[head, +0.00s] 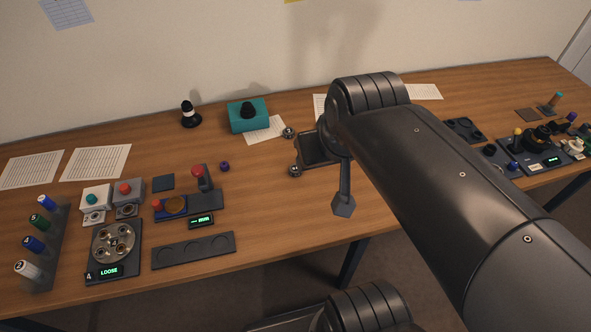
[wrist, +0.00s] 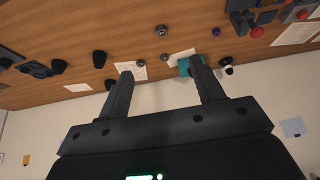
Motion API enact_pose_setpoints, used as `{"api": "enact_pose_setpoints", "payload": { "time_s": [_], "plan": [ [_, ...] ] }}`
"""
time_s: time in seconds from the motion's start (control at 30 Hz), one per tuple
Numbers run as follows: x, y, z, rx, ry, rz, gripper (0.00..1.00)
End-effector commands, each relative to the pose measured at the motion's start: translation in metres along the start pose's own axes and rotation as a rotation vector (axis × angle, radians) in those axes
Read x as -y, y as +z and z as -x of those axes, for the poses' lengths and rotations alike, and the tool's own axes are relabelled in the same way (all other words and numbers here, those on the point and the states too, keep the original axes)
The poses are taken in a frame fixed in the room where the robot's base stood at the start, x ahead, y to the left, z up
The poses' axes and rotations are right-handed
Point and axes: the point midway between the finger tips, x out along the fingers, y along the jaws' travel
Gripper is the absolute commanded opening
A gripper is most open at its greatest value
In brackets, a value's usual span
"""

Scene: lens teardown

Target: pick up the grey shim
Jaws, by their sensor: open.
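I cannot single out a grey shim with certainty in either view. Two small round metallic pieces lie on the table by a dark square tray (head: 314,150): a far one (head: 288,132) and a nearer one (head: 295,171). In the wrist view, two small metallic pieces show beyond and between the fingertips, one higher (wrist: 161,30) and one lower (wrist: 164,57). My gripper (wrist: 161,68) is open, with nothing between its fingers. In the head view, my arm hides part of the tray and the table behind it.
A teal block (head: 240,124) and a black-and-white piece (head: 190,116) stand at the back. At left are a round metal fixture reading LOOSE (head: 115,241), colored bottles in a rack (head: 47,250) and an empty slotted plate (head: 193,251). More parts crowd the right end. Bare wood lies front of centre.

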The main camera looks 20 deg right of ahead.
Motion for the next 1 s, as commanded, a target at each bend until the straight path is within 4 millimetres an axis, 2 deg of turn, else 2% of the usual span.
{"api": "enact_pose_setpoints", "payload": {
  "time_s": [0.17,0.47,0.73,1.0],
  "plan": [
    [-0.001,-0.025,-0.021,0.07,0.002,0.037,0.61],
    [-0.004,-0.072,-0.08,0.203,-0.006,0.118,0.61],
    [-0.007,-0.102,-0.149,0.319,-0.026,0.189,0.61],
    [-0.01,-0.115,-0.225,0.427,-0.057,0.253,0.61]
  ]
}}
